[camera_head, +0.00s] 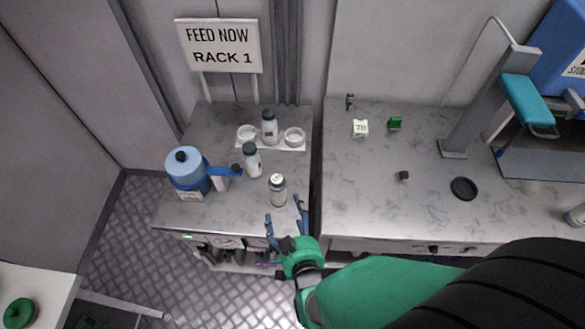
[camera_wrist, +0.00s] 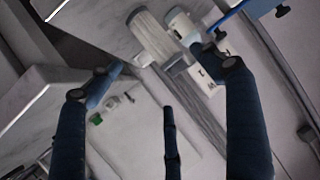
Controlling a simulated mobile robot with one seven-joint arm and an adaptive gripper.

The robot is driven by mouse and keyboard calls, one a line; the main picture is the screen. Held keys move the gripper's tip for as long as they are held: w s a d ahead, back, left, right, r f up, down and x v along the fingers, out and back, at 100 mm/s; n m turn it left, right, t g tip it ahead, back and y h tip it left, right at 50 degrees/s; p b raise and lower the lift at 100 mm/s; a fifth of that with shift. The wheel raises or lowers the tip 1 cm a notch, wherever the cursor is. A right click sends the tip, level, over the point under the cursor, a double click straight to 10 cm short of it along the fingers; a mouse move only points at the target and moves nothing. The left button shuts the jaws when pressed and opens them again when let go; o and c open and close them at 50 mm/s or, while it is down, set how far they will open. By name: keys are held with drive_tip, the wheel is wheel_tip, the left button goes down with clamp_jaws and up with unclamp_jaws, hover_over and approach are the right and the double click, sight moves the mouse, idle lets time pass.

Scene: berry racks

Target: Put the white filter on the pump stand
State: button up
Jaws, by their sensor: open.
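A pale ribbed cylinder (camera_head: 278,190) with a white top, apparently the white filter, stands upright near the counter's front edge. It also shows in the wrist view (camera_wrist: 152,38), beyond the fingertips. My gripper (camera_head: 285,213) is open and empty in front of it, its fingers spread at the counter edge, apart from the cylinder. The gripper shows in the wrist view (camera_wrist: 162,78) too. A blue unit (camera_head: 186,170) with a black knob, probably the pump stand, stands at the counter's left, with a blue arm reaching right. Its lower part is partly hidden.
A white bottle (camera_head: 252,163) stands just behind the cylinder. Another bottle (camera_head: 269,130) and two round dishes sit on a white tray (camera_head: 271,147) farther back. The sign (camera_head: 221,46) reads "FEED NOW RACK 1". A gap separates the right counter (camera_head: 365,195), which holds small items.

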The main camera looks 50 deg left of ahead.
sight(282, 192)
drive_tip(key=shift+a, duration=0.1)
drive_tip(key=shift+b+x, duration=0.75)
drive_tip(key=shift+x, duration=3.5)
drive_tip(key=shift+f, duration=0.1)
drive_tip(key=shift+b+x, duration=0.65)
drive_tip(key=shift+x, duration=1.9)
drive_tip(key=shift+w+f, duration=0.1)
drive_tip(key=shift+w, duration=0.05)
drive_tip(key=c, duration=1.3)
drive_tip(key=shift+c, duration=0.5)
